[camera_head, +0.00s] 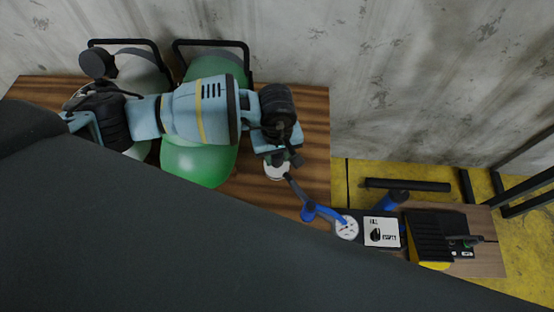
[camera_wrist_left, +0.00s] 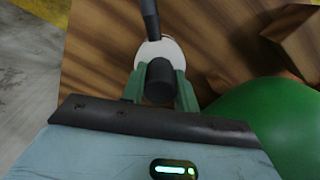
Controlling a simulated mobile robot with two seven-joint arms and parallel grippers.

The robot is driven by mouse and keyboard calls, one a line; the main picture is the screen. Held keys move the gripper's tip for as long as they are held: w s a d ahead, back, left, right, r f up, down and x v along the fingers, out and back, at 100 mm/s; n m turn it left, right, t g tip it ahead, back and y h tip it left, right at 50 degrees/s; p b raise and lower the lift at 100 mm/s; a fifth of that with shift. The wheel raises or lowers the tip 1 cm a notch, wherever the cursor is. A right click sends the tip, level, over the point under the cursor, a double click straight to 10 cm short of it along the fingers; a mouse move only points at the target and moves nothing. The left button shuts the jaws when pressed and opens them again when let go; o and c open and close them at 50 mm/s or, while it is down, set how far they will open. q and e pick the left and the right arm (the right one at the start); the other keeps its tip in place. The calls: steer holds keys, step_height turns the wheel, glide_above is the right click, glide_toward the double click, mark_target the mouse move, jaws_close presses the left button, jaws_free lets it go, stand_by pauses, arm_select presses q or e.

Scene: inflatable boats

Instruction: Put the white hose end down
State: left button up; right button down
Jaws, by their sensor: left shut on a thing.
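The white hose end (camera_head: 277,173) shows as a pale disc under my left gripper (camera_head: 283,160) in the head view, over the right part of the wooden table (camera_head: 315,120). In the left wrist view the white hose end (camera_wrist_left: 153,49) has a black knob between the two green fingers of my left gripper (camera_wrist_left: 160,78), which is shut on it. A grey hose (camera_head: 297,190) runs from it toward the blue pump fitting. I cannot tell whether the disc touches the wood. My right gripper is not in view.
A green boat (camera_head: 200,163) and a white one (camera_head: 142,67) lie left of the gripper, partly hidden by my arm. A pump with a round gauge (camera_head: 346,228) and a card (camera_head: 381,232) sits at lower right. A concrete wall (camera_head: 420,80) stands behind.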

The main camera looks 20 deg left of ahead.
mark_target(277, 161)
arm_select(q)
steer(key=shift+w+f, duration=0.1)
steer(key=shift+f, duration=1.7)
steer(key=o, duration=1.1)
steer(key=shift+c, duration=0.2)
step_height(277, 161, up, 12)
steer(key=shift+r, duration=0.1)
